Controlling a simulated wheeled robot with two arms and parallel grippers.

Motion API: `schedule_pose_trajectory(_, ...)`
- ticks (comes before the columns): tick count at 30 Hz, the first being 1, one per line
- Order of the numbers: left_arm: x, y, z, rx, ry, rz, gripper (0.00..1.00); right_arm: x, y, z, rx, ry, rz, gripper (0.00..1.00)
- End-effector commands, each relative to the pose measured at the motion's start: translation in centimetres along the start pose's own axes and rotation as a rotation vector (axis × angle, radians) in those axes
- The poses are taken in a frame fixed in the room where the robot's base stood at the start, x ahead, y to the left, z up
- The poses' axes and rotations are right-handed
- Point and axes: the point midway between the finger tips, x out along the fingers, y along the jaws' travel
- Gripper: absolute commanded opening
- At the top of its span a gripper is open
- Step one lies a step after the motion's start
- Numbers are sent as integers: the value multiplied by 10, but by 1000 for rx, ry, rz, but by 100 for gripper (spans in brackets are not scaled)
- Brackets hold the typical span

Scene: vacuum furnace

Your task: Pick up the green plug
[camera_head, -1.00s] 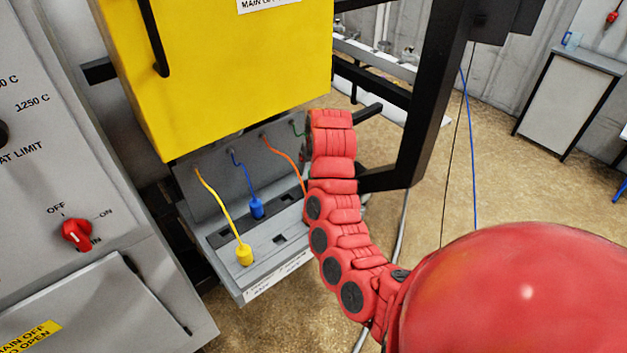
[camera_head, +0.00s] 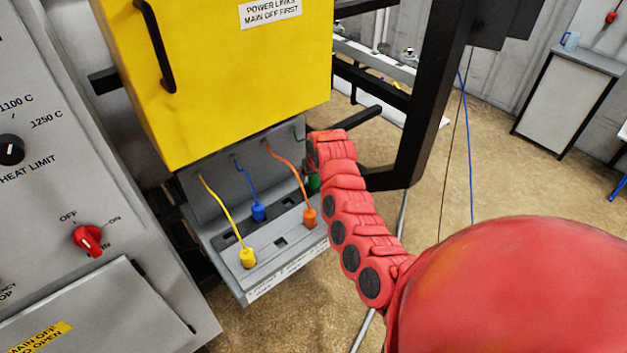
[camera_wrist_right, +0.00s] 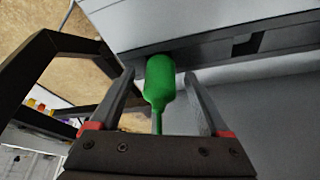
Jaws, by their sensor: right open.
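The green plug (camera_wrist_right: 160,77) is between the two fingers of my right gripper (camera_wrist_right: 158,80) in the right wrist view. The fingers are open, one on each side of it, with gaps to both. The plug's thin green stem points toward the gripper's palm. In the head view, a small part of the green plug (camera_head: 314,182) shows beside my red right arm, at the right end of the grey socket panel (camera_head: 225,205). The arm hides the rest of it and the gripper's fingers. My left gripper is in neither view.
A yellow plug (camera_head: 248,259), a blue plug (camera_head: 258,211) and an orange plug (camera_head: 310,218) sit on the panel with their cables. The yellow cabinet box (camera_head: 235,85) overhangs them. A black frame post (camera_head: 428,110) stands just right of my arm.

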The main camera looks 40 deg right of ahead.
Motion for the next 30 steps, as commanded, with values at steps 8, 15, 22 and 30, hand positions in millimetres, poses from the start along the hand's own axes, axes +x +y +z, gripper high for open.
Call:
schedule_pose_trajectory(8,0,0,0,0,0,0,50,0,0,0,0,0,0,60)
schedule_pose_trajectory(15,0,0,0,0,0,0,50,0,0,0,0,-1,0,16)
schedule_pose_trajectory(22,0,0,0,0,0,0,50,0,0,0,0,-1,0,0)
schedule_pose_trajectory(30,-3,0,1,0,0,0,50,-2,0,-1,0,0,1,0)
